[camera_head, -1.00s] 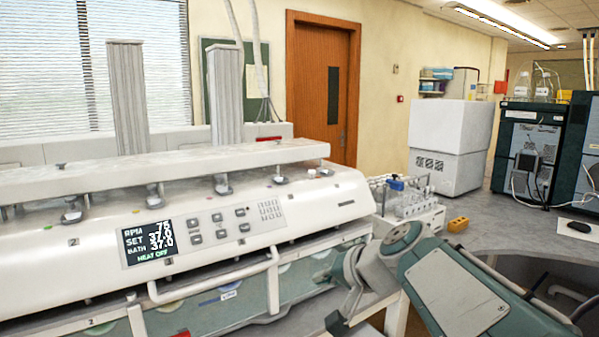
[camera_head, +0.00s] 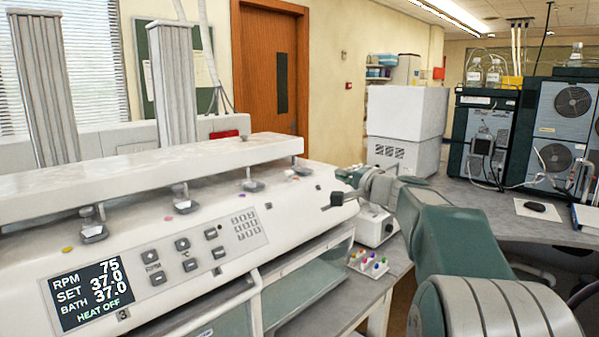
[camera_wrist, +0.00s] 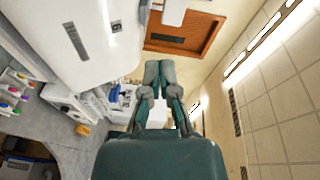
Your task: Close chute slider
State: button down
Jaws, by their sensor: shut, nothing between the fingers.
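The white bath tester (camera_head: 150,250) fills the left of the head view, its display reading HEAT OFF. Several small metal fittings (camera_head: 185,205) line its top below a long white bar (camera_head: 150,172). I cannot tell which part is the chute slider. My gripper (camera_head: 344,174) is small and partly hidden at the tester's right end in the head view, raised near its top surface. In the wrist view my gripper (camera_wrist: 160,66) has its grey fingers together and empty, with the tester's white body (camera_wrist: 85,40) to their left. No contact can be made out.
A rack of colored caps (camera_head: 370,263) and a small white device (camera_head: 374,224) stand on the grey bench right of the tester. A large white cabinet (camera_head: 405,125) and dark instruments (camera_head: 485,140) stand farther back. A wooden door (camera_head: 275,75) is behind.

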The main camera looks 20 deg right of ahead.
aim_at(291, 188)
jog(key=w, duration=0.3)
jog(key=w+a, duration=0.1)
jog(key=w, duration=0.5)
jog(key=shift+w+a+f, duration=0.25)
jog(key=shift+w, duration=0.1)
jog(key=a, duration=0.3)
jog(key=shift+w+a+f, duration=0.15)
jog(key=shift+w+f, duration=0.15)
jog(key=shift+w, duration=0.05)
jog(key=shift+a+f, duration=0.1)
jog(key=shift+a, duration=0.3)
jog(key=shift+s+a, duration=0.3)
jog(key=shift+a, duration=0.6)
jog(key=shift+s+a, duration=0.3)
jog(key=shift+a, duration=0.6)
jog(key=shift+d, duration=0.15)
